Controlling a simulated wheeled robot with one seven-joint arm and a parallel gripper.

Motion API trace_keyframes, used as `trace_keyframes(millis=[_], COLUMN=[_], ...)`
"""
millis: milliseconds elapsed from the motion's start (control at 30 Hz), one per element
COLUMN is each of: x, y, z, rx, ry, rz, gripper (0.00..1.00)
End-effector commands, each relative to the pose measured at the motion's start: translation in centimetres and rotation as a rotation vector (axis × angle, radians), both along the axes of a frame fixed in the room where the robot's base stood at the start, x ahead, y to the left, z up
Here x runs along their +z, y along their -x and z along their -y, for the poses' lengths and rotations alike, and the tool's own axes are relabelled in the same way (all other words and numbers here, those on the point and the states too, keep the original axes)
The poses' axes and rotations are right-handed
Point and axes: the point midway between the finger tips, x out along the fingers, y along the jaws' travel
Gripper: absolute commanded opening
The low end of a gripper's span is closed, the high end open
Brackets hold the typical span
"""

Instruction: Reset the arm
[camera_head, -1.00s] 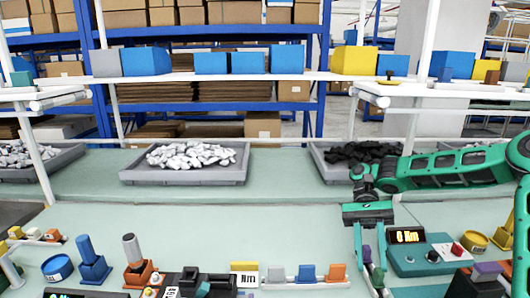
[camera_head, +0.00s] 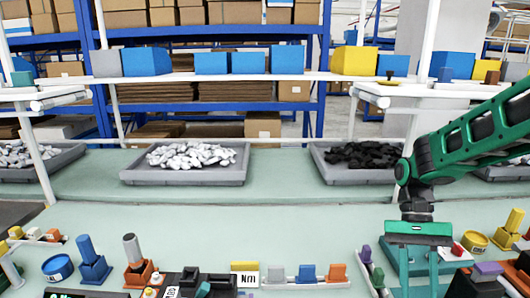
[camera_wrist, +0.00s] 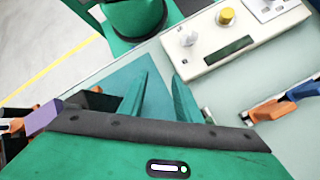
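My gripper (camera_head: 417,282) hangs pointing down at the right front of the bench in the head view. It covers most of the teal tester box, whose red button (camera_head: 457,249) shows to its right. In the wrist view the two fingers of my gripper (camera_wrist: 160,95) are apart, with nothing between them and a teal surface below. My arm reaches in from the right edge, bent at the wrist joint. The tester's display is hidden behind the gripper in the head view.
A beige box (camera_wrist: 235,35) with a knob, yellow button and dark display shows in the wrist view. Coloured fixtures line the bench front, including a rail of coloured blocks (camera_head: 307,283). Trays of white parts (camera_head: 182,178) and black parts (camera_head: 330,170) stand behind. The bench middle is clear.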

Motion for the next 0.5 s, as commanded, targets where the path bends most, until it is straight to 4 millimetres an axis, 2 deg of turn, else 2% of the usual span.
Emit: trace_keyframes(millis=[500], x=[2.5], y=[6.9], z=[6.5], rx=[0.045], ry=[0.061], rz=[0.424], gripper=[0.31])
